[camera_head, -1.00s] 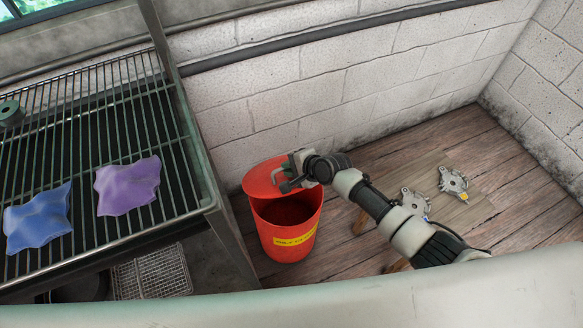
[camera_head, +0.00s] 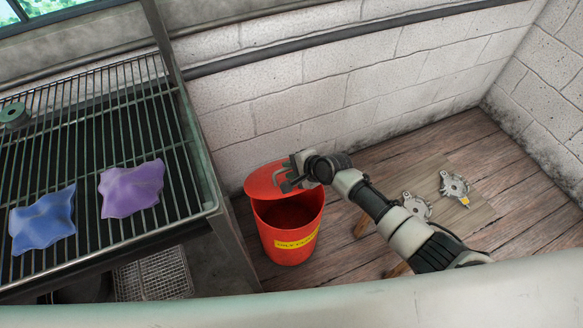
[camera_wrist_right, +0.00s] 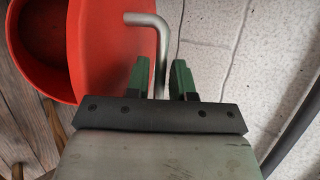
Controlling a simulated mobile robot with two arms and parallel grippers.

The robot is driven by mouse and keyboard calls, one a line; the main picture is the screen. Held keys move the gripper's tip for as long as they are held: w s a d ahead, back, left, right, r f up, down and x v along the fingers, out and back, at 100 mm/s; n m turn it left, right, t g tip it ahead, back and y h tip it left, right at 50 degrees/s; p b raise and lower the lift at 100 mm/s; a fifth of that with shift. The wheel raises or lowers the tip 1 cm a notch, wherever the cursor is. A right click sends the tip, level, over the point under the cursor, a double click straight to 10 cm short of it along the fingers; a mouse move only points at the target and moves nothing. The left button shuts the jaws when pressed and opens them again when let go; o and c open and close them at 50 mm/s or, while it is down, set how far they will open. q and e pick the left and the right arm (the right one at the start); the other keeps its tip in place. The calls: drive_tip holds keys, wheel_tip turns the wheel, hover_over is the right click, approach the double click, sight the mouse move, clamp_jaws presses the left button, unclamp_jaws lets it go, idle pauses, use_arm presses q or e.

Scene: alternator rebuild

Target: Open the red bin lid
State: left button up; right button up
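The red bin (camera_head: 290,240) stands on the wooden floor by the brick wall, with a yellow label on its front. Its red lid (camera_head: 263,181) is raised and tilted back toward the wall, and the dark inside shows. My right gripper (camera_head: 284,180) is at the lid's edge. In the right wrist view, a bent metal handle (camera_wrist_right: 148,18) runs between the green fingers of my right gripper (camera_wrist_right: 161,75). I cannot tell whether the fingers press on it. The lid (camera_wrist_right: 115,45) and bin rim show at the left there. My left gripper is not in view.
A wire-rack shelf (camera_head: 85,185) at the left holds a blue cloth (camera_head: 43,220) and a purple cloth (camera_head: 132,188). A wire basket (camera_head: 152,277) is below. Metal alternator parts (camera_head: 455,187) lie on a wooden surface beyond my right arm. The floor at the far right is clear.

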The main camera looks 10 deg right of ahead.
drive_tip(key=p+v, duration=0.3)
drive_tip(key=v, duration=0.7)
drive_tip(key=shift+s+d+r, duration=0.2)
drive_tip(key=shift+d, duration=0.05)
